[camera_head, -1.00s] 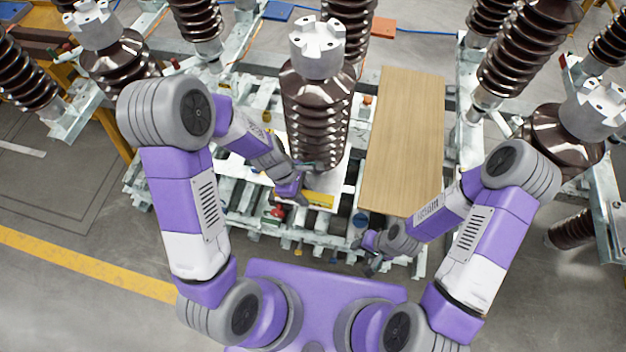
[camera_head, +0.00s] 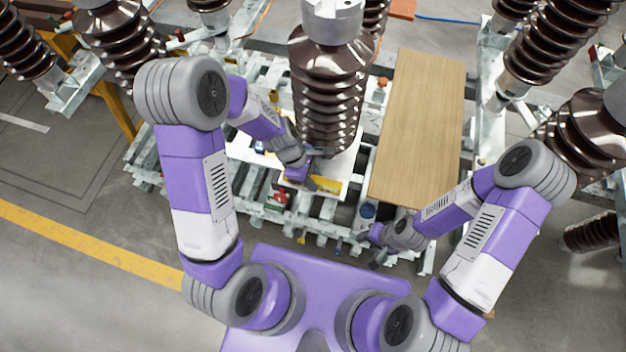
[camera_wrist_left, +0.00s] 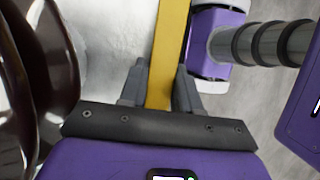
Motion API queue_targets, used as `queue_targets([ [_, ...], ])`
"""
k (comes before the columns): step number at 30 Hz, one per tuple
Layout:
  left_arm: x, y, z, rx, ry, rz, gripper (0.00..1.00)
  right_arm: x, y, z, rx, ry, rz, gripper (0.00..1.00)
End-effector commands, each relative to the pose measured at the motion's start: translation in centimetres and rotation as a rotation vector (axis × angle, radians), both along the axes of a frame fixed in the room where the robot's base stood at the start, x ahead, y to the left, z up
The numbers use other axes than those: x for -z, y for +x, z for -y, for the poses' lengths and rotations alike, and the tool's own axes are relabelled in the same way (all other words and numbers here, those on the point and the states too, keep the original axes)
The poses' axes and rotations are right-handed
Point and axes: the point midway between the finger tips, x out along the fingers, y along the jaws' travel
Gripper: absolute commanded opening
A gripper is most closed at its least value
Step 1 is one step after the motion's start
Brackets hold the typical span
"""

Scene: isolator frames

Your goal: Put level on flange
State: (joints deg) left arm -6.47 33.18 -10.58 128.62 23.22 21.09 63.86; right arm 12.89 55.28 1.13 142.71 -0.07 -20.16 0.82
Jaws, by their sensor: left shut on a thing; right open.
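The level is a yellow bar. It shows between the fingers in the left wrist view (camera_wrist_left: 171,50) and in front of the central insulator's base in the head view (camera_head: 328,186). My left gripper (camera_head: 307,181) is shut on it; its dark fingers flank the bar in the left wrist view (camera_wrist_left: 160,88). Whether the level touches the surface below is unclear. The flange (camera_head: 334,22) is the pale metal cap on top of the central brown ribbed insulator, cut by the top picture edge, well above the level. My right gripper (camera_head: 368,252) is open and empty, low in front of the frame.
The central insulator (camera_head: 327,90) stands close beyond my left gripper; its ribs fill the left wrist view's left side. A wooden board (camera_head: 418,125) lies right of it. Metal frames and more brown insulators (camera_head: 120,40) stand on both sides. Grey floor is open at lower left.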

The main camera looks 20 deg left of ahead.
Motion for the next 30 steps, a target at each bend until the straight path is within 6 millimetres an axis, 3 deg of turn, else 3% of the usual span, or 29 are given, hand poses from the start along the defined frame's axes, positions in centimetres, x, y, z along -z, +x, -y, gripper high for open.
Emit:
queue_targets([
  [11,0.3,0.1,0.0,0.0,0.0,0.001,0.0,0.3,0.0,0.0,0.0,0.0,0.001,0.43],
  [12,0.3,0.1,0.0,0.0,0.0,0.001,0.35,0.3,0.0,0.0,0.0,0.0,0.001,0.43],
  [17,0.3,0.1,0.0,0.0,0.0,0.001,0.57,0.2,0.0,0.0,0.0,0.0,0.001,0.43],
  [26,0.1,0.1,0.0,0.0,0.0,0.001,0.57,0.1,0.0,0.0,0.0,0.0,0.0,0.43],
  [30,-1.4,0.2,-0.5,-0.001,0.0,0.004,0.57,-0.5,0.0,0.0,0.0,0.0,0.0,0.43],
])
